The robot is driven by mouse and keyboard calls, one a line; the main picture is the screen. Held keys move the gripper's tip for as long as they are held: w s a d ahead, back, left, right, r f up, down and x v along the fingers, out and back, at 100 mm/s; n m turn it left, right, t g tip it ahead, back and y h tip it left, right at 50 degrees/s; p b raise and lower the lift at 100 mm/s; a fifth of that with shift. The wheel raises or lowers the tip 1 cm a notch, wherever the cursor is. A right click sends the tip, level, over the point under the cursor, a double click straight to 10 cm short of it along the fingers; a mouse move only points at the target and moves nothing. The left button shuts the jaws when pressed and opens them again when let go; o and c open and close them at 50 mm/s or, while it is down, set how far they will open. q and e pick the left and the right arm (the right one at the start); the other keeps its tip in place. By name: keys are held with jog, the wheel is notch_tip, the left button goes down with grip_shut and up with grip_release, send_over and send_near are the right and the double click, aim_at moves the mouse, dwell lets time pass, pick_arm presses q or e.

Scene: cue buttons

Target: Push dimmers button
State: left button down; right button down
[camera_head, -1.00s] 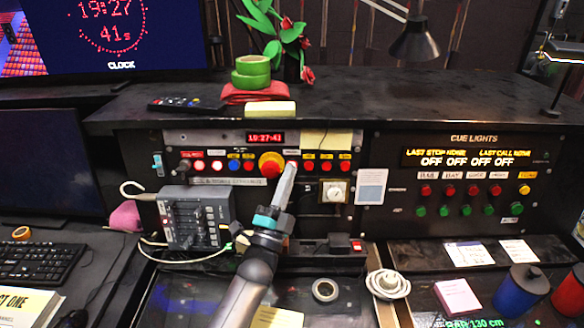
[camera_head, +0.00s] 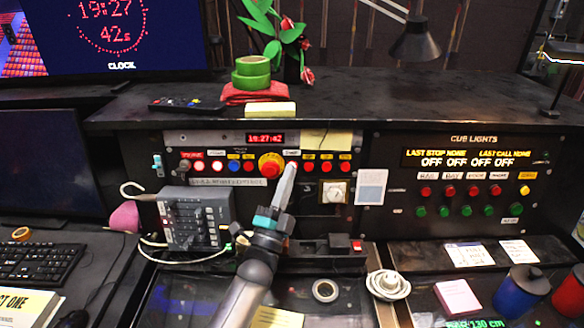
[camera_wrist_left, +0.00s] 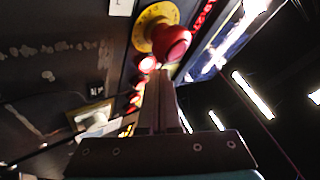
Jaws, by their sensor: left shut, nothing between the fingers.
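My left gripper (camera_head: 291,168) is shut and empty. Its closed tip covers part of a button in the left panel's upper row, just right of the large red knob on a yellow ring (camera_head: 270,166). I cannot tell whether the tip touches the button. The label above the covered button is too small to read surely. My right gripper is not in view.
More red buttons (camera_head: 326,167) stand right of the tip, and blue, white and red ones on the left. A grey mixer box (camera_head: 197,218) sits below left. The cue lights panel (camera_head: 470,180) is at the right. A tape roll (camera_head: 325,290) lies on the desk.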

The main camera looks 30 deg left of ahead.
pick_arm(q)
jog(key=shift+w, duration=0.1)
dwell(0.6)
jog(key=shift+w+a+b, duration=0.2)
jog(key=shift+w+b, duration=0.05)
jog(key=shift+b, duration=0.15)
jog(key=shift+s+d+p, duration=0.1)
jog(key=shift+s+p, duration=0.15)
jog(key=shift+p, duration=0.1)
jog(key=s+d+p, duration=0.1)
jog(key=s+p, duration=0.1)
jog(key=s, duration=0.1)
jog(key=s+d+p, duration=0.1)
jog(key=s, duration=0.1)
jog(key=shift+s+d+r+p, duration=0.15)
jog(key=shift+d+r+p, duration=0.15)
jog(key=shift+r+p, duration=0.1)
dwell(1.3)
